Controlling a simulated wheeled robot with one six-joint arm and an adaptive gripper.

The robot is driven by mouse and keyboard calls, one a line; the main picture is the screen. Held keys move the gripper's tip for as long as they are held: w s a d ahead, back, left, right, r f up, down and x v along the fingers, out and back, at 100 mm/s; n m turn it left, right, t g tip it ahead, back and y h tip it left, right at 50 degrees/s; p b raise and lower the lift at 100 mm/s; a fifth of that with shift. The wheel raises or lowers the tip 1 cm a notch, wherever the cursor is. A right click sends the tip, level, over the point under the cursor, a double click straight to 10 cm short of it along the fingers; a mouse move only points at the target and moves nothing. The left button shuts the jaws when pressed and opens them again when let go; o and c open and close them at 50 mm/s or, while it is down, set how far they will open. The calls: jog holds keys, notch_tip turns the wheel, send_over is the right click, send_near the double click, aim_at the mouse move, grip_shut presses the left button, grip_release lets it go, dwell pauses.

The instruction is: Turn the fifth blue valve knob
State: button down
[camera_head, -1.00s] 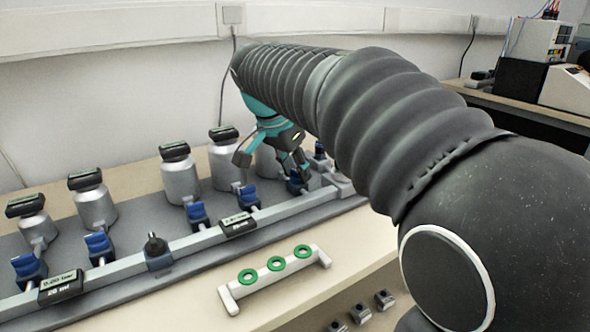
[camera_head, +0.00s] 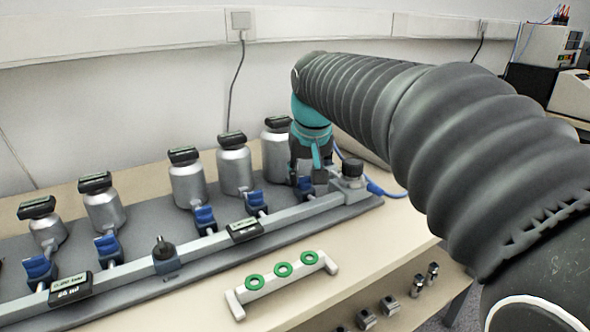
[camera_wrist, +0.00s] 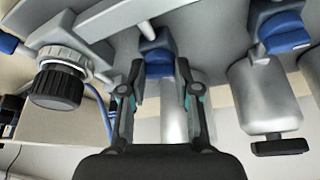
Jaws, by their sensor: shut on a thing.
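Five blue valve knobs sit in a row along a grey rail (camera_head: 215,240). The fifth blue valve knob (camera_head: 305,186) is at the right end of the row, in front of the rightmost silver canister (camera_head: 275,155). My gripper (camera_head: 305,172) points down at this knob. In the wrist view the fifth knob (camera_wrist: 159,68) lies between the two fingertips of my gripper (camera_wrist: 160,65), which is shut on it. The fingers hide part of the knob in the head view. The fourth blue knob (camera_head: 256,201) stands just left of it and also shows in the wrist view (camera_wrist: 285,35).
A black-capped fitting (camera_head: 352,170) stands at the rail's right end, close to my gripper. A blue hose (camera_head: 385,191) lies behind it. A white rack with green rings (camera_head: 283,270) stands in front. Several canisters line the back.

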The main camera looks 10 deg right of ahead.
jog(key=shift+d+n+y+p, duration=0.1)
jog(key=shift+n+y+p, duration=0.5)
jog(key=shift+n, duration=1.5)
jog(key=c, duration=0.8)
grip_release()
jog(key=shift+c, duration=0.2)
jog(key=v, duration=1.2)
jog(key=shift+w, duration=0.2)
jog(key=shift+d, duration=0.15)
